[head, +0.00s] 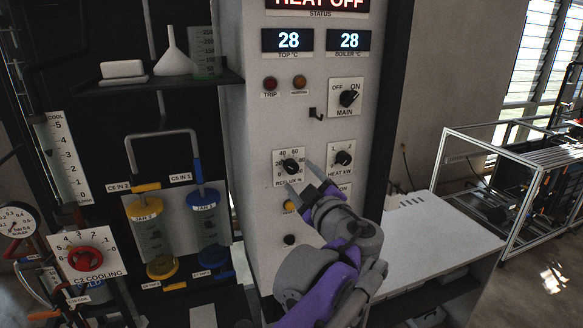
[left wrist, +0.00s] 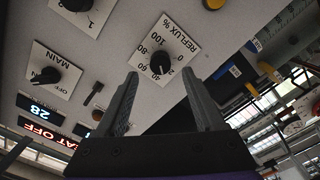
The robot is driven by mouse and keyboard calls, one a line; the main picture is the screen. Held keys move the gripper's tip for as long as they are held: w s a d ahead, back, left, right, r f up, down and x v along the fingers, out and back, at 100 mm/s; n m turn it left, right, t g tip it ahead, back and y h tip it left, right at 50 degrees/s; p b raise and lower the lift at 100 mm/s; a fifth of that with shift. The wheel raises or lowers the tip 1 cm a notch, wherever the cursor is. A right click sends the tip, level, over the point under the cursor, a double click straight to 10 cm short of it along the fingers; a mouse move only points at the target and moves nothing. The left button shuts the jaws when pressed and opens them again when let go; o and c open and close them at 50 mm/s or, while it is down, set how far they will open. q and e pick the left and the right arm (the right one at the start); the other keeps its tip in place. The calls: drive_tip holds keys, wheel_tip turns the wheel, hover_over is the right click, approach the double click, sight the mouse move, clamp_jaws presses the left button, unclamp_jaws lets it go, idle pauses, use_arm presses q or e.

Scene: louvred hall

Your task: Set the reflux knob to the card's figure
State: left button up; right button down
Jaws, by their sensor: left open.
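The reflux knob (head: 291,166) is a black knob on a white plate marked in percent, on the grey panel. It also shows in the left wrist view (left wrist: 160,63), upside down, between and beyond my fingertips. Its pointer's exact figure is too small to read. My left gripper (head: 301,176) is open and empty, just in front of the reflux plate, with its fingers towards the panel. In the left wrist view the two fingers (left wrist: 160,74) stand apart, with the knob not clasped. I cannot make out a card with a figure. My right gripper is out of view.
The heat knob (head: 343,158) sits close to the right of the reflux knob. The main switch (head: 349,98), a small black hook (head: 316,114) and trip lamp (head: 270,83) are above. A yellow button (head: 289,206) is below. A white bench (head: 430,235) stands at right.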

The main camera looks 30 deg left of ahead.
sight(293, 169)
use_arm(q)
drive_tip(key=shift+x, duration=2.6)
clamp_jaws()
